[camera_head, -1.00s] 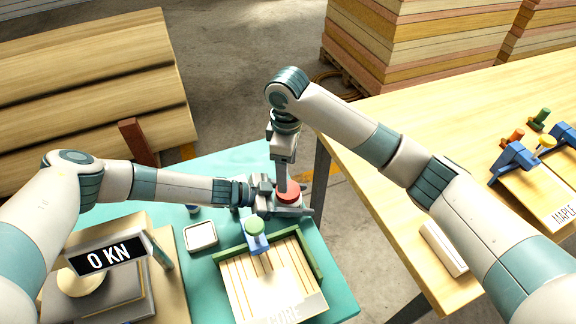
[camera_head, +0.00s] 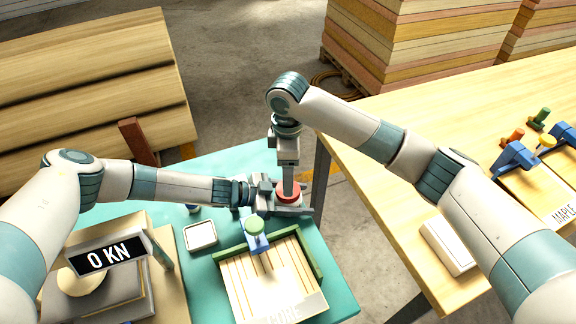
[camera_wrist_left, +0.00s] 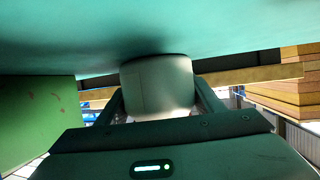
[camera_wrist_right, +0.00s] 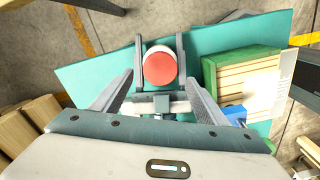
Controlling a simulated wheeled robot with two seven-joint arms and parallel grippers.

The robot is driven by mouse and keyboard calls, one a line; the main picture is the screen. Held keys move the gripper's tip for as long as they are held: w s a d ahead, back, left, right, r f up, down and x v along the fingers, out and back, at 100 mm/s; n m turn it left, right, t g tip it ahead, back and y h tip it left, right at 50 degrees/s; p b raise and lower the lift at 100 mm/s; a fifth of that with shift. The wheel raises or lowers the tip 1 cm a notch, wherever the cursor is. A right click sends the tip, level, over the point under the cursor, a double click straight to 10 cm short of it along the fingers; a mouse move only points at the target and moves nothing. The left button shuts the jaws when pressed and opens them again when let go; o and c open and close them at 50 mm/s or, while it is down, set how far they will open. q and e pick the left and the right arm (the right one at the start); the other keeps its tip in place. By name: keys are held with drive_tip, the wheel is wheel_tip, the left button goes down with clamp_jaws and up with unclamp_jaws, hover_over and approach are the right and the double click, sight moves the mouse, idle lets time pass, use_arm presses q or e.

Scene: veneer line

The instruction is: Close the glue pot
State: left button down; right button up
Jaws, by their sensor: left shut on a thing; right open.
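The glue pot, a pale cylinder, shows in the left wrist view (camera_wrist_left: 158,88) between the fingers of my left gripper (camera_head: 288,204), which is shut on it. The red round lid (camera_wrist_right: 160,68) covers most of the pot's top in the right wrist view, with a white rim showing along one edge. In the head view the lid (camera_head: 289,191) sits at the pot's top; whether it is fully seated I cannot tell. My right gripper (camera_wrist_right: 160,78) is open above the lid, its fingers spread to either side and apart from it.
The teal table (camera_head: 180,272) holds a small white tray (camera_head: 200,237), a green-edged panel (camera_head: 268,285) with a blue clamp (camera_head: 255,242), and a press with a 0 KN display (camera_head: 106,256). A wooden table (camera_head: 440,125) stands at the right. Some bare teal surface lies behind my left arm.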

drive_tip(key=shift+f, duration=2.8)
drive_tip(key=c, duration=1.1)
drive_tip(key=m, duration=0.5)
drive_tip(key=o, duration=1.2)
drive_tip(key=shift+o, duration=0.2)
drive_tip(key=shift+s, duration=0.1)
drive_tip(key=shift+a+r, duration=0.1)
